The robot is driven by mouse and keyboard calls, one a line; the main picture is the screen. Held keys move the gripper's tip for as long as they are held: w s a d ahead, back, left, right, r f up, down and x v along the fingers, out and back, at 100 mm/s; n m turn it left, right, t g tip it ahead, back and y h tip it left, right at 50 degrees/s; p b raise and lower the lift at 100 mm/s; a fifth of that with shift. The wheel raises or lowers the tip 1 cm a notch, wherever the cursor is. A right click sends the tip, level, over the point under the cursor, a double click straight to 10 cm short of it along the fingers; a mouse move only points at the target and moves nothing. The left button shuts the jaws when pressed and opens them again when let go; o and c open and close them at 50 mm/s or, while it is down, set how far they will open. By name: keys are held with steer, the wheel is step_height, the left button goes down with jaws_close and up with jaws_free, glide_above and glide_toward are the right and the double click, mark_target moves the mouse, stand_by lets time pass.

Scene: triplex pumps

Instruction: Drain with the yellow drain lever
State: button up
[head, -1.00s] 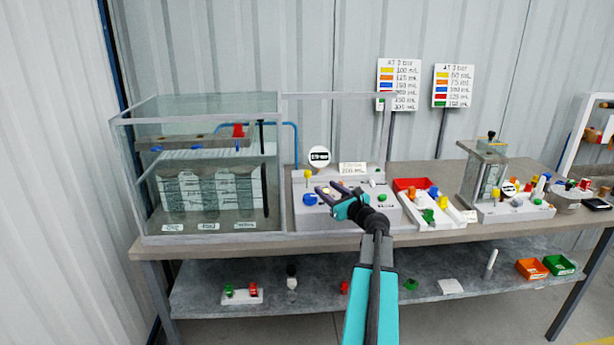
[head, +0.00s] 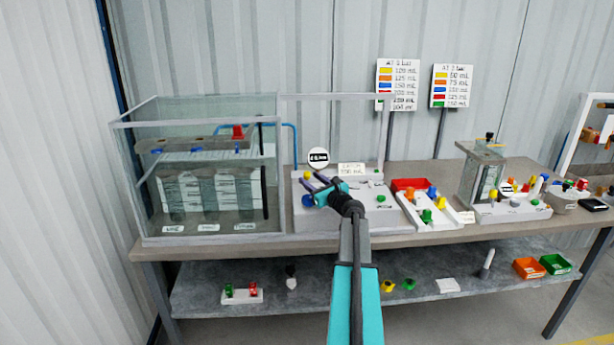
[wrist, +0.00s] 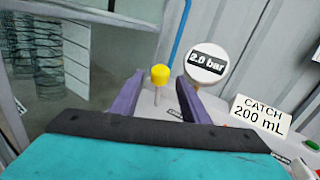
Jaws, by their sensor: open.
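The yellow drain lever (head: 308,175), a thin pale stem with a yellow knob on top, stands upright on the left of the grey pump panel. In the wrist view the lever's yellow knob (wrist: 159,76) shows between my two purple fingers, a little ahead of their tips. My gripper (head: 315,181) is open and empty, low over the panel's left part. I cannot tell whether either finger touches the lever. The round gauge (wrist: 206,64) behind the right finger reads 2.0 bar.
A sign (wrist: 261,115) reads CATCH 200 mL, right of the gauge. A blue knob (head: 308,201) sits just below my fingers. A glass tank (head: 210,165) stands close on the left. A white tray (head: 449,221) of coloured parts lies to the right.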

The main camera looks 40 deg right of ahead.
mark_target(309, 178)
steer(key=shift+p+x, duration=0.3)
steer(key=shift+x, duration=1.5)
